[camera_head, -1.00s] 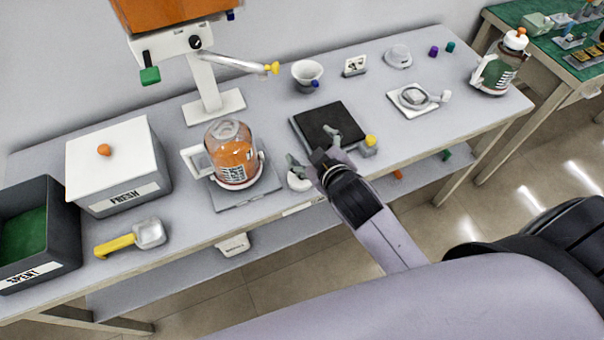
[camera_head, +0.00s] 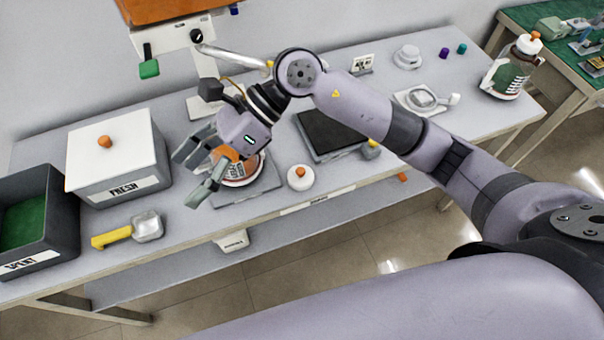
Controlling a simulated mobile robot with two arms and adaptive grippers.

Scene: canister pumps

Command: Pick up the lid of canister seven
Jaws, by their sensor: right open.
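A canister with orange contents (camera_head: 240,176) stands on a grey square plate (camera_head: 262,190). Its label is too small to read, so I cannot tell its number. A round white lid with an orange knob (camera_head: 300,178) lies on the table just right of that plate. My right gripper (camera_head: 187,178) is open, its fingers pointing left, in front of the canister in this view and hiding most of it. It is apart from the lid, to the lid's left. My left gripper is out of view.
A white-topped FRESH box (camera_head: 117,158), an open SPENT bin (camera_head: 45,252) and a yellow-handled scoop (camera_head: 128,230) are at left. A black pad (camera_head: 322,133) lies behind the lid. Another lidded canister (camera_head: 512,70) stands at the far right. My right arm crosses above the table.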

